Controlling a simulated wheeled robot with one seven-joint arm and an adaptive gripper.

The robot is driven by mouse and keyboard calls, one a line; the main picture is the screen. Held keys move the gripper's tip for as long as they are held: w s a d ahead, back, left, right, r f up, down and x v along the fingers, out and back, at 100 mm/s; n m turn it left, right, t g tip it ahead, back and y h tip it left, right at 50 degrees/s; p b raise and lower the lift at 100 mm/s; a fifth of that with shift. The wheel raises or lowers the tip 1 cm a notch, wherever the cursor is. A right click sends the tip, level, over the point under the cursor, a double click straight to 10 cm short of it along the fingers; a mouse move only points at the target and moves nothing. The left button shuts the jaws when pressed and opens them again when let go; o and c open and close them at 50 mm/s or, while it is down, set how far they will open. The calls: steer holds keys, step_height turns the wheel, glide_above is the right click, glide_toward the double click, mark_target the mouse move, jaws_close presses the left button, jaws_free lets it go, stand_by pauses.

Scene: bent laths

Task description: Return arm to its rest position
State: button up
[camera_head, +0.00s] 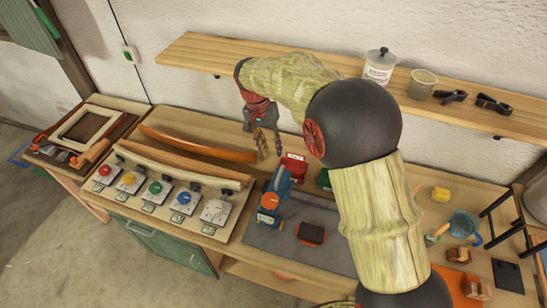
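My arm reaches up from the bottom right and bends over the workbench (240,180). My gripper (268,146) hangs fingers-down above the back of the bench, right of an orange-brown bent lath (195,145). Its two fingers look apart, with nothing seen between them.
A wooden shelf (220,56) with a glue pot (380,66), a cup (422,83) and black clamps (492,104) runs along the wall. A blue tool (275,195), red box (294,165) and sanding block (311,232) are near my arm. A blue mug (462,224) stands right.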

steer(key=shift+a+r, duration=0.1)
steer(key=shift+r, duration=0.4)
steer(key=s+d+n+t+y+b, duration=0.1)
steer(key=s+d+t+b, duration=0.2)
steer(key=s+d+b, duration=0.3)
steer(key=s+d+r+n+t+y+b, duration=0.1)
steer(key=s+d+b, duration=0.6)
steer(key=s+d, duration=0.9)
steer(key=shift+s+d+r+n+t, duration=0.2)
steer(key=shift+s+d+n+t, duration=0.6)
steer(key=shift+s, duration=3.5)
